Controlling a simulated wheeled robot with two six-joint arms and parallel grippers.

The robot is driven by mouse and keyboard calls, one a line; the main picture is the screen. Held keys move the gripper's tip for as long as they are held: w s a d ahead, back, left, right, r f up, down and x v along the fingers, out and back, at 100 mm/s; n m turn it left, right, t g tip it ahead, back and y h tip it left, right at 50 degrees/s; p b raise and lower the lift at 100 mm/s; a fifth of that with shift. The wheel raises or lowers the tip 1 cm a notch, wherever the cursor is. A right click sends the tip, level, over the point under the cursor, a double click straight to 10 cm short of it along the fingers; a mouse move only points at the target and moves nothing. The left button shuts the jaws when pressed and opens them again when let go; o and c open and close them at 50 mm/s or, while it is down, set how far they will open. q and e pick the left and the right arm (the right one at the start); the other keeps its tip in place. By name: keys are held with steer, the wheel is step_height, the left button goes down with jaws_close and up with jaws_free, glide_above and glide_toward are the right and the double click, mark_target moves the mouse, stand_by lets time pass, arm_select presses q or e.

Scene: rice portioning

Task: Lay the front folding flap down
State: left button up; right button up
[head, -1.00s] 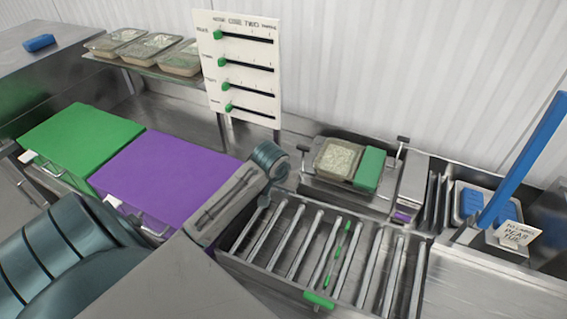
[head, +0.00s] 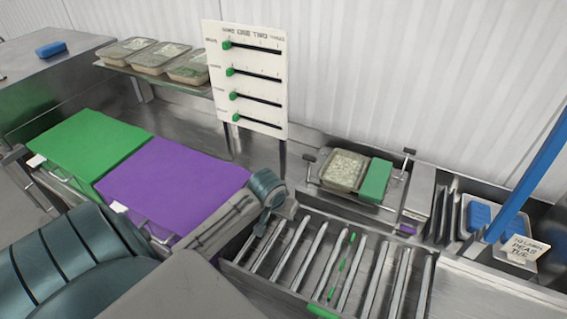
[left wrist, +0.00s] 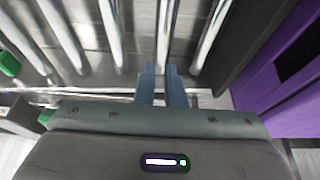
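I cannot tell for sure which part is the front folding flap. A flat purple panel (head: 172,186) lies over a bin with a wire handle, and a flat green panel (head: 75,148) lies behind it to the left. My left gripper (left wrist: 163,85) has its two blue fingers close together with a narrow gap and nothing seen between them. In the left wrist view it is over the end of a metal rack (left wrist: 120,60) with parallel bars, and purple panelling (left wrist: 285,75) stands at the right. In the head view its fingertips are hidden behind my wrist. My right gripper is out of view.
A filled tub (head: 344,168) and a green block (head: 375,181) sit on a metal stand behind the rack. A slider board (head: 250,85) and a shelf of tubs (head: 165,60) stand behind. A blue post (head: 530,165) and small sign (head: 523,249) are at right.

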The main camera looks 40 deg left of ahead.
arm_select(q)
steer(key=shift+s+d+f, duration=0.15)
steer(key=shift+s+f, duration=0.05)
steer(key=shift+s, duration=0.35)
steer(key=shift+s+d+f, duration=0.1)
steer(key=shift+s+f, duration=0.05)
steer(key=shift+s, duration=0.35)
steer(key=shift+s+d+f, duration=0.15)
steer(key=shift+s+f, duration=0.05)
steer(key=shift+s, duration=0.35)
steer(key=o, duration=1.1)
steer(key=shift+r, duration=0.1)
steer(key=v, duration=0.6)
steer(key=shift+s+r, duration=0.25)
steer(key=shift+r, duration=0.1)
